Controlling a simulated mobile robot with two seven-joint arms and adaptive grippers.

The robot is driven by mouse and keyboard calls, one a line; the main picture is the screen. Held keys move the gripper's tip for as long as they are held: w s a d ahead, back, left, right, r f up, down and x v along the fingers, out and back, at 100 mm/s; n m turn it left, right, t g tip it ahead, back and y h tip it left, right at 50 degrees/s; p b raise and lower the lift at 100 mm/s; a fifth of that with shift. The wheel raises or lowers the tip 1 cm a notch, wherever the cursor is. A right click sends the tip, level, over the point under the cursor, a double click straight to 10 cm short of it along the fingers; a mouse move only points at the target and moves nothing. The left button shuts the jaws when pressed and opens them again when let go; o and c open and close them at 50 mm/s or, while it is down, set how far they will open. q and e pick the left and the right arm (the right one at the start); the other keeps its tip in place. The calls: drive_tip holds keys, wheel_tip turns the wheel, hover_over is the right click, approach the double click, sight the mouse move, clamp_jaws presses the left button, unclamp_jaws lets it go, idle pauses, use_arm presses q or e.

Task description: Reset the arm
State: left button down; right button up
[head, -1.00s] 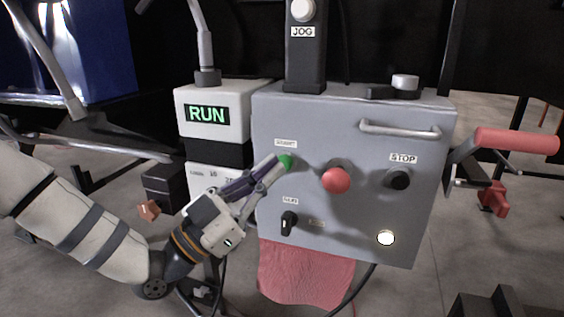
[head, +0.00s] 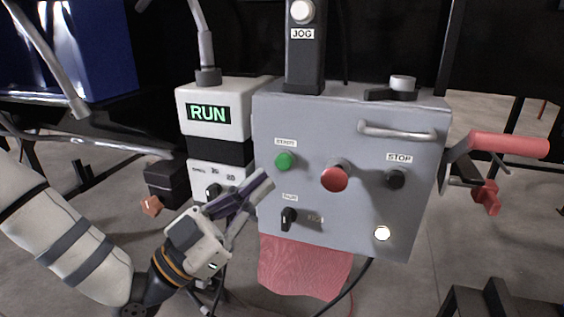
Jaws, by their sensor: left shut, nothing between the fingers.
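My left arm comes in from the lower left in the head view. Its gripper (head: 266,181) is shut and empty, with its fingertips just below and left of the green START button (head: 285,161). It appears apart from the button, whose green face shows fully. The grey control box (head: 350,130) also carries a red mushroom button (head: 334,177), a black STOP button (head: 396,179), a black selector knob (head: 288,218) and a lit white lamp (head: 382,233). My right gripper is not in view.
A display reading RUN (head: 208,114) stands left of the box, above a panel with a small knob (head: 212,191). A JOG post (head: 305,60) rises behind. A red-handled crank (head: 508,145) juts out at right. A red cloth (head: 300,268) hangs below the box.

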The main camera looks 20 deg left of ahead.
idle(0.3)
use_arm(q)
drive_tip(key=s+d+f+n+g+y+p, duration=0.25)
drive_tip(key=s+f+g+y, duration=0.35)
drive_tip(key=f, duration=0.5)
drive_tip(key=s+d+f+n+g+y+p, duration=0.15)
drive_tip(key=s+f+n+g+p, duration=0.25)
drive_tip(key=s+f, duration=0.5)
drive_tip(key=s+a+f+n+g+y+p, duration=0.1)
drive_tip(key=s+a+g+y, duration=0.1)
drive_tip(key=s, duration=0.7)
drive_tip(key=s+a+f+n+g+y+p, duration=0.2)
drive_tip(key=s+a+g, duration=0.3)
drive_tip(key=s, duration=0.4)
drive_tip(key=s+a+f+n+g+y+p, duration=0.1)
drive_tip(key=s+a+f+g+y+p, duration=0.1)
drive_tip(key=s, duration=0.7)
drive_tip(key=shift+a+g+y, duration=0.8)
drive_tip(key=shift+a+y, duration=0.05)
drive_tip(key=shift+a, duration=0.15)
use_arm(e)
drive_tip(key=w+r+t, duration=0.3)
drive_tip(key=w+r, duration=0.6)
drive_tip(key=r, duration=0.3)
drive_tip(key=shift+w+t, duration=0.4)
